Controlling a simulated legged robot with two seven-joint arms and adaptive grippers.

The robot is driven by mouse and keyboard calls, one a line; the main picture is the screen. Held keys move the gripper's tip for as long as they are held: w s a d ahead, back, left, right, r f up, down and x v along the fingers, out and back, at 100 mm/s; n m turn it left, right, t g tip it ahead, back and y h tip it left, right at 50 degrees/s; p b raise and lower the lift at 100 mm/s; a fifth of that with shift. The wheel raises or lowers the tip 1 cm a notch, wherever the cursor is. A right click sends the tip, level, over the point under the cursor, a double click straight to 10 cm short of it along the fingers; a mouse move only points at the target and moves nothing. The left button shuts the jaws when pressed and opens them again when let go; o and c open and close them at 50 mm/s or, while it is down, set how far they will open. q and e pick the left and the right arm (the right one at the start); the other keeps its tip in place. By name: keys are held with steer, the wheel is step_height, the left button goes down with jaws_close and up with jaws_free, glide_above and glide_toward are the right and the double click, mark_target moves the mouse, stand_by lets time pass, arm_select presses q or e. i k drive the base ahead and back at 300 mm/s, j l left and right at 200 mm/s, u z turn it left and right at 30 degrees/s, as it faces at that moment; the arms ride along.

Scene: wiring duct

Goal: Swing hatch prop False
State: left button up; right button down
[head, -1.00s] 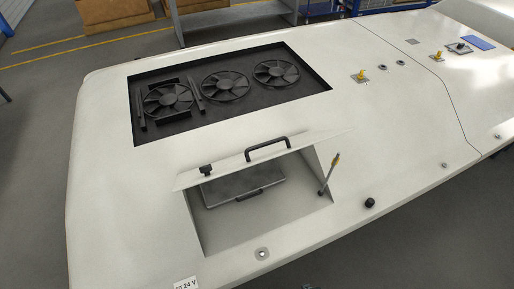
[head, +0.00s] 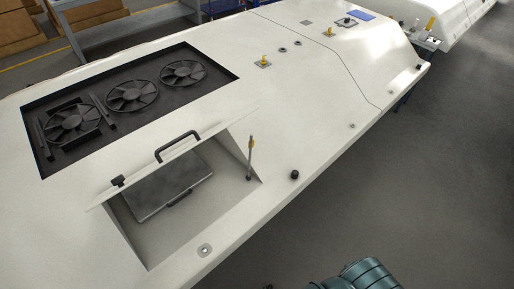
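The hatch lid (head: 172,166), a cream panel with a black handle (head: 178,147) and a black latch (head: 118,181), stands raised over a square opening in the cream housing. The prop (head: 250,160), a thin grey rod with a yellow part near its top, stands upright at the right side of the opening. I cannot tell whether its tip touches the lid. A grey box with a dark handle (head: 172,190) lies inside the opening. Neither gripper shows. A teal ribbed part, probably of my own arm, shows at the bottom edge.
Three black fans (head: 132,95) sit in a dark recess behind the hatch. A black knob (head: 295,175) and a round silver fitting (head: 205,250) are on the housing near its front edge. Yellow fittings stand farther back. Open grey floor lies to the right.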

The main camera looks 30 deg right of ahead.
mark_target(252, 143)
steer(key=k+l, duration=0.1)
steer(key=l, duration=0.25)
steer(key=k+l, duration=0.15)
steer(key=l, duration=0.2)
steer(key=k+l+u, duration=0.1)
steer(key=l, duration=0.25)
steer(key=k+l, duration=0.15)
steer(key=l, duration=0.2)
